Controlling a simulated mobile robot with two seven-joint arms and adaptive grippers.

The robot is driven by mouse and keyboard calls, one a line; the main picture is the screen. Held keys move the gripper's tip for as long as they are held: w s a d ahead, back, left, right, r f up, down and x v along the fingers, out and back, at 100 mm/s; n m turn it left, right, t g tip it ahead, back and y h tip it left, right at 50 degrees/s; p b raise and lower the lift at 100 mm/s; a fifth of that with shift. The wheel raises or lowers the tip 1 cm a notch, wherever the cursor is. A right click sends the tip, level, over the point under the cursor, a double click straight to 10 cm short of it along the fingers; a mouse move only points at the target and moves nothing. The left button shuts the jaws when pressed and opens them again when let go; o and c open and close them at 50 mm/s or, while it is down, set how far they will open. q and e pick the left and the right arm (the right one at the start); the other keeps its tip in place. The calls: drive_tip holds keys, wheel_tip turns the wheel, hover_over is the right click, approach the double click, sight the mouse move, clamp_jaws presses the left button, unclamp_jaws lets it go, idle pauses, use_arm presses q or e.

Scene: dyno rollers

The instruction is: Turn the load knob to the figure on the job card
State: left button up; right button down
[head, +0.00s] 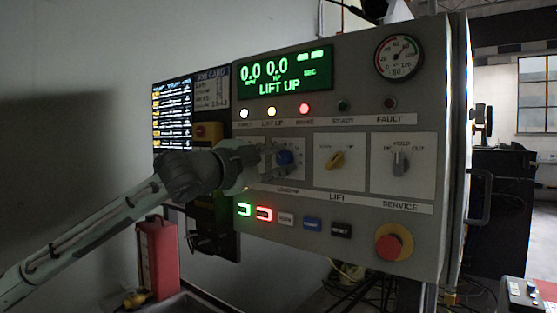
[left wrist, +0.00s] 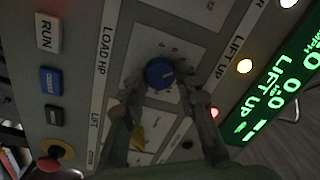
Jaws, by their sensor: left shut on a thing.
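The blue load knob (head: 285,158) is on the left square plate of the control panel, above a "LOAD HP" strip. It also shows in the left wrist view (left wrist: 159,73), with printed figures around it too blurred to read. My left gripper (head: 272,160) reaches it from the left, its fingers (left wrist: 160,86) on either side of the knob and shut on it. The job card (head: 212,90) hangs left of the green display; its small writing is not readable. The display (head: 285,72) reads 0.0, 0.0 and "LIFT UP". My right gripper is not in view.
Lit and dark buttons (head: 312,224) and a red emergency stop (head: 393,242) are below. A round gauge (head: 398,56) is at top right. A red box (head: 158,258) stands below my left arm.

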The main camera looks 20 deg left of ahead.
use_arm(q)
drive_tip(key=m, duration=0.4)
drive_tip(key=shift+m, duration=0.4)
drive_tip(key=m, duration=0.4)
drive_tip(key=shift+m+h, duration=0.3)
drive_tip(key=m, duration=0.4)
drive_tip(key=shift+a+m, duration=0.1)
drive_tip(key=shift+m, duration=0.3)
drive_tip(key=shift+m+g, duration=0.3)
drive_tip(key=shift+m, duration=1.6)
drive_tip(key=o, duration=1.2)
drive_tip(key=shift+c, duration=0.2)
drive_tip(key=shift+f, duration=0.1)
